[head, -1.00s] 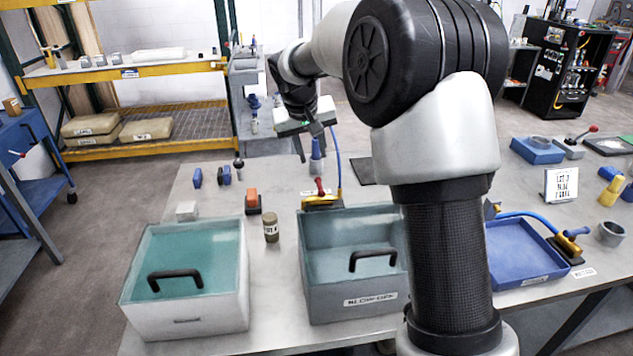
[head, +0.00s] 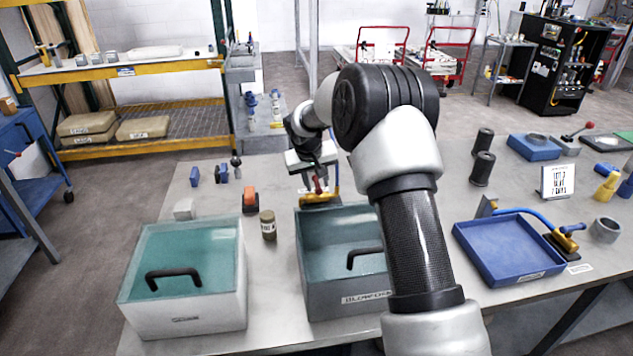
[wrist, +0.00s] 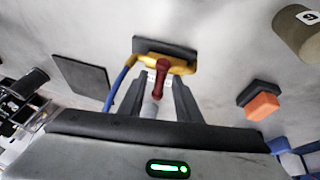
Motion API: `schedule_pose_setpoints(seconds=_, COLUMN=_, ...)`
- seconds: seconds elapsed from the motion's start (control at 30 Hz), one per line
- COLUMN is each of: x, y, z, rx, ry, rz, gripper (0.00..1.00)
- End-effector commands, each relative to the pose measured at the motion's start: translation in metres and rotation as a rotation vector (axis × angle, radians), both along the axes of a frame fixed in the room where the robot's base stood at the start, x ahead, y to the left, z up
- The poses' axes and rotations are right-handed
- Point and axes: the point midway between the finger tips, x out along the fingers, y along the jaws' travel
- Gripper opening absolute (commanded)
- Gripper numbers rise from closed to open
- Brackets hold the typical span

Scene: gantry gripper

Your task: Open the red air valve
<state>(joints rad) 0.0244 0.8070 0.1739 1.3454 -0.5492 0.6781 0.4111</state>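The red air valve handle (head: 317,184) stands on a yellow valve body (head: 322,199) behind the grey bin, with a blue hose leading from it. In the wrist view the red handle (wrist: 162,68) points toward me from the yellow body (wrist: 183,66), which sits against a dark base plate. My gripper (wrist: 160,88) is open, with one dark finger on each side of the handle. The handle lies between the fingers, and gaps show on both sides. In the head view my gripper (head: 314,176) is directly at the valve, and its fingers are partly hidden.
A white bin (head: 180,322) and a grey bin (head: 345,303) with teal interiors stand in front. A small labelled cylinder (head: 268,226) and an orange-black block (head: 250,200) are left of the valve. A blue tray (head: 506,252) lies at right. A dark flat pad (wrist: 82,80) is near the hose.

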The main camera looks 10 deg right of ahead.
Motion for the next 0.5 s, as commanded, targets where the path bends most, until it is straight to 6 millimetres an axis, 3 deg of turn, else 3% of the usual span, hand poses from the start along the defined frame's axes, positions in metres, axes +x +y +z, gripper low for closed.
schedule_pose_setpoints(seconds=0.2, x=0.0002, y=-0.0001, z=-0.0001, rx=0.0, ry=0.0, rz=0.0, gripper=0.31)
schedule_pose_setpoints(seconds=0.4, x=0.0001, y=-0.0002, z=0.0, rx=0.0, ry=0.0, rz=0.0, gripper=0.0)
schedule_pose_setpoints(seconds=0.5, x=0.0001, y=-0.0003, z=0.0001, rx=0.0, ry=0.0, rz=0.001, gripper=0.0)
